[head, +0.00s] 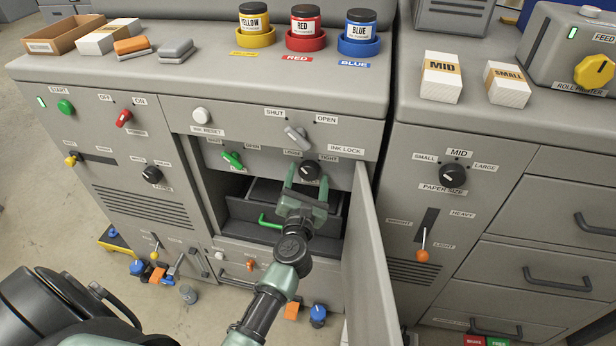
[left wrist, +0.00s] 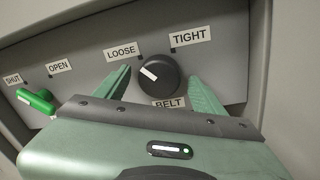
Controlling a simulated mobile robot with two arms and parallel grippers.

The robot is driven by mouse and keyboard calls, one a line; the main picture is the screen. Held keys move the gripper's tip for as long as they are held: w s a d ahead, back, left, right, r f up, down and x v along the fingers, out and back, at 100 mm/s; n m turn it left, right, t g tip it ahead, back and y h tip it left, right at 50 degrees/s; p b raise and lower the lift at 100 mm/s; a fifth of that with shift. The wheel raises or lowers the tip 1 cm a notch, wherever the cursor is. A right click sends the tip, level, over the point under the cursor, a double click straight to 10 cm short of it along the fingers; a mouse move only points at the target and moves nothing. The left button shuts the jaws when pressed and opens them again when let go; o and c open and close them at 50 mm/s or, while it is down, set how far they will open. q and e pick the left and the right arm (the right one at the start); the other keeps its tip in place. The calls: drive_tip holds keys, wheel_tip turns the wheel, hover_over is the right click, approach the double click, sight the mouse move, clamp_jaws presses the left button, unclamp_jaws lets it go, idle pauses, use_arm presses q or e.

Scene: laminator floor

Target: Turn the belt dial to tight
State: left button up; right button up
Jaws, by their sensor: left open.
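The belt dial (head: 309,170) is a round black knob with a white pointer line, on the grey panel above the open compartment. In the left wrist view the dial (left wrist: 158,75) has its pointer toward the upper left, on the side of the LOOSE label (left wrist: 121,51). The TIGHT label (left wrist: 190,36) is at its upper right. My left gripper (head: 305,180) is open in front of the dial. In the left wrist view its two green fingers (left wrist: 160,90) stand on either side of the dial, with gaps showing. My right gripper is not in view.
A green shut/open lever (head: 231,159) is left of the dial. The grey ink lock lever (head: 297,137) is above it. An open cabinet door (head: 369,262) stands close on the right of my left arm. The compartment below holds a dark drawer with a green handle (head: 268,222).

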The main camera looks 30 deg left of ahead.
use_arm(q)
drive_tip(key=shift+c, duration=0.7)
drive_tip(key=c, duration=1.2)
drive_tip(key=shift+m, duration=0.3)
drive_tip(key=m+p, duration=0.1)
drive_tip(key=m, duration=0.6)
drive_tip(key=shift+m+t+p, duration=0.3)
drive_tip(key=shift+m+p, duration=0.1)
drive_tip(key=m, duration=0.2)
drive_tip(key=m+p, duration=0.1)
drive_tip(key=m, duration=0.1)
drive_tip(key=shift+a+m+t+h, duration=0.1)
drive_tip(key=shift+m+t+h, duration=0.2)
drive_tip(key=shift+m, duration=0.1)
drive_tip(key=shift+m+p, duration=0.7)
drive_tip(key=shift+m, duration=1)
drive_tip(key=shift+f+m+h, duration=0.1)
drive_tip(key=shift+m+h, duration=0.2)
